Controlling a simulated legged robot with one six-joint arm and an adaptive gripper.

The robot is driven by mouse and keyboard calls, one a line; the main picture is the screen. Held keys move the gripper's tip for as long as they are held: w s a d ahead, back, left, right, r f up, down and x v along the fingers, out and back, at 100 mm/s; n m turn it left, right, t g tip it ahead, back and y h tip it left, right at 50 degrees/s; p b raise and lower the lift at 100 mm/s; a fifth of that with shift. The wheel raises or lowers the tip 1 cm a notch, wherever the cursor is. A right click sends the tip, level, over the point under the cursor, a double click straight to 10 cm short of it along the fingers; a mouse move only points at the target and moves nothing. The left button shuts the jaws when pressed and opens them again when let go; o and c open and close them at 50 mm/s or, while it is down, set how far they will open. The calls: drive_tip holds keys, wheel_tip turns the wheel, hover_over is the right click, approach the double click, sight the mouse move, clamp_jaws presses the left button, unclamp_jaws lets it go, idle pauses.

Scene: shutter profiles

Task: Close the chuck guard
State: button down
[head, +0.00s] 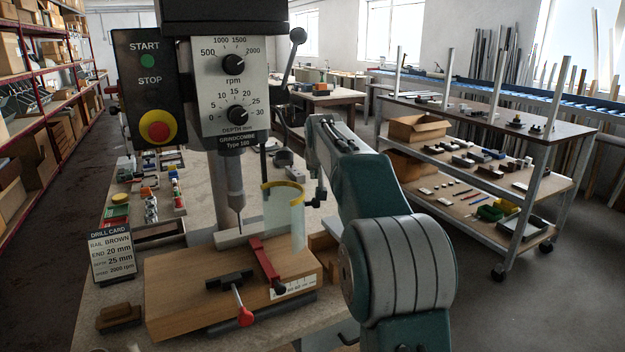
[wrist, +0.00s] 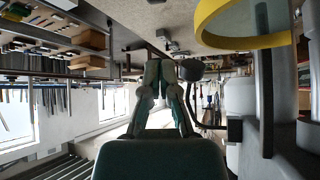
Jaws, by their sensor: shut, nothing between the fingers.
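The chuck guard (head: 284,218) is a clear curved shield with a yellow top rim, standing to the right of the drill chuck (head: 228,180) and bit, not around them. In the wrist view the guard's yellow rim (wrist: 240,38) fills the upper right. My gripper (wrist: 160,64) is shut and empty in the wrist view, left of the rim with a visible gap. In the head view my arm reaches in on the right, and its links mostly hide the gripper behind the guard.
A wooden block with a red-handled clamp (head: 266,262) lies under the drill. The control box (head: 147,88) with red stop button stands left. A drill card (head: 110,255) stands on the bench. A shelved trolley (head: 470,140) is at right; grey floor between is clear.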

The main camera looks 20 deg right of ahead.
drive_tip(key=x, duration=0.9)
drive_tip(key=shift+s+a, duration=0.2)
drive_tip(key=shift+s, duration=0.5)
drive_tip(key=shift+s+a, duration=0.2)
drive_tip(key=shift+s, duration=0.55)
drive_tip(key=shift+s+a, duration=0.25)
drive_tip(key=shift+s, duration=0.45)
drive_tip(key=shift+s+a, duration=0.1)
drive_tip(key=shift+s, duration=0.05)
